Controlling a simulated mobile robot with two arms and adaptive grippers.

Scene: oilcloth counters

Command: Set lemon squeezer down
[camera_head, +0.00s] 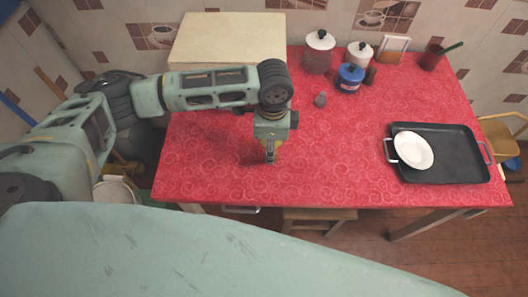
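My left gripper (270,156) points down over the red patterned tablecloth (220,172), left of the table's middle and near its front edge. Its fingers look close together, but they are too small to tell whether they are shut or hold anything. I cannot clearly make out a lemon squeezer. My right gripper is not in view.
A black tray (455,165) with a white dish (413,150) is at the right. White-lidded canisters (319,60) (359,54), a blue pot (350,78) and a green-handled cup (433,58) stand at the back. A cream box (228,38) is back left. The cloth's middle front is clear.

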